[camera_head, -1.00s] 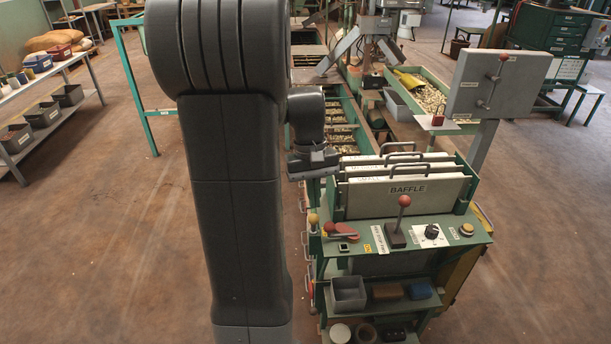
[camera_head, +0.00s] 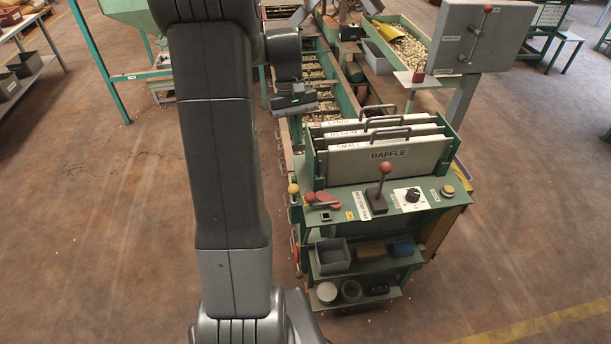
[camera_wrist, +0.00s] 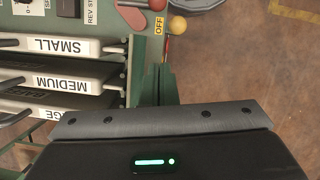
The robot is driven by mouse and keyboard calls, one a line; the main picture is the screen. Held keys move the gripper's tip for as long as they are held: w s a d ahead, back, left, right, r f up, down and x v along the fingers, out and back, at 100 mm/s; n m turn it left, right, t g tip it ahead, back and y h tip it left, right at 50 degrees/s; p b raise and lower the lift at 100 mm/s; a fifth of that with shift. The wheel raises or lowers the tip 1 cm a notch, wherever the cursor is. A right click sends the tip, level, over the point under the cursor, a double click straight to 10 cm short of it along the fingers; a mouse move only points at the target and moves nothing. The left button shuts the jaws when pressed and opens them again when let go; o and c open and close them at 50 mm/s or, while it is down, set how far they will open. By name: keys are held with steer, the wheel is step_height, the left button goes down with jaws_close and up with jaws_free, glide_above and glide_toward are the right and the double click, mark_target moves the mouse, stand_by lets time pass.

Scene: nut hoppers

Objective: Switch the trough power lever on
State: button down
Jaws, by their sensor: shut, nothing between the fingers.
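The green control console (camera_head: 340,215) stands at centre right. On its left end a red lever (camera_head: 318,199) lies low beside a small yellow label; in the wrist view the red lever (camera_wrist: 130,12) is cut by the top edge, near a yellow OFF label (camera_wrist: 158,25). A yellow ball knob (camera_head: 293,188) sits at the console's left edge. A red-balled lever (camera_head: 385,168) stands upright mid-console. I cannot read which lever is trough power. My gripper (camera_head: 293,103) is shut and empty, beyond and left of the console, above the trough side, touching no lever.
Baffle plates (camera_head: 400,160) with top handles stand in a rack behind the levers, close right of my gripper. A grey panel (camera_head: 480,38) with small levers stands at the back right. Nut troughs (camera_head: 318,75) run behind. Floor left and right of the console is clear.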

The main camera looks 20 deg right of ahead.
steer(key=s+f, duration=0.2)
steer(key=f, duration=0.1)
steer(key=s+f+p, duration=0.1)
steer(key=s+f, duration=0.1)
steer(key=f, duration=0.1)
steer(key=s+f, duration=0.2)
steer(key=shift+a+f+p, duration=0.1)
steer(key=shift+f+p, duration=0.25)
steer(key=shift+f, duration=0.05)
steer(key=shift+s+f, duration=0.2)
steer(key=shift+s, duration=0.1)
steer(key=shift+a, duration=0.1)
steer(key=shift+s+a+n+h, duration=0.1)
steer(key=shift+s+n+h, duration=0.15)
steer(key=shift+n, duration=0.45)
steer(key=shift+a+n, duration=0.1)
steer(key=shift+n, duration=0.4)
